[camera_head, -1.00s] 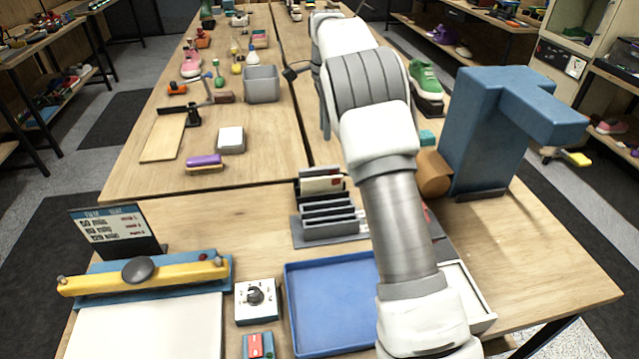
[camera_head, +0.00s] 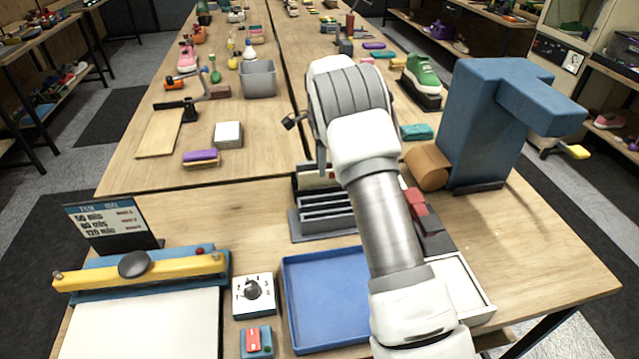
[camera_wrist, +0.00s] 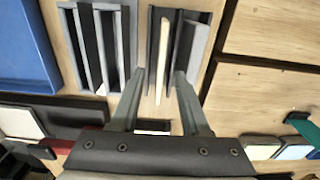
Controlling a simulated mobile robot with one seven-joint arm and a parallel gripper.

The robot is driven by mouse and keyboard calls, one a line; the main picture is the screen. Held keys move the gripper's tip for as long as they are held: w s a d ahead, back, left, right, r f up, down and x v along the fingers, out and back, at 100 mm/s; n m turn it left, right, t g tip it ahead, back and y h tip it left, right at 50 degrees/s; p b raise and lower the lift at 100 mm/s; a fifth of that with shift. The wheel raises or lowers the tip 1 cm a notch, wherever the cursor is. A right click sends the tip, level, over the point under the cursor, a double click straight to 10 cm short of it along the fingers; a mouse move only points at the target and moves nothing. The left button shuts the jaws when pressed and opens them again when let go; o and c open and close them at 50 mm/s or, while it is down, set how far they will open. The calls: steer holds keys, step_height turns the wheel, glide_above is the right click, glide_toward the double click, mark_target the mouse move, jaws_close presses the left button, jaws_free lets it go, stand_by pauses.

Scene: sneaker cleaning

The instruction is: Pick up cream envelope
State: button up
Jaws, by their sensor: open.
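My gripper (camera_wrist: 158,80) is open, with one finger on each side of the strip's line. I see a gap on both sides and no clear contact. In the head view the rack (camera_head: 325,222) stands behind the blue tray, and its other slots look empty. My arm hides most of the envelope and the gripper there.
The blue tray (camera_head: 325,328) lies in front of the rack, with a white tray (camera_head: 470,285) to its right. A brown roll (camera_head: 427,168) and a large blue stand (camera_head: 485,125) are at the right. A small sign (camera_head: 108,222) stands at the left.

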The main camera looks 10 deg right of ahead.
mark_target(319, 183)
step_height(319, 183, down, 4)
steer(key=shift+a+r, duration=0.15)
jaws_close()
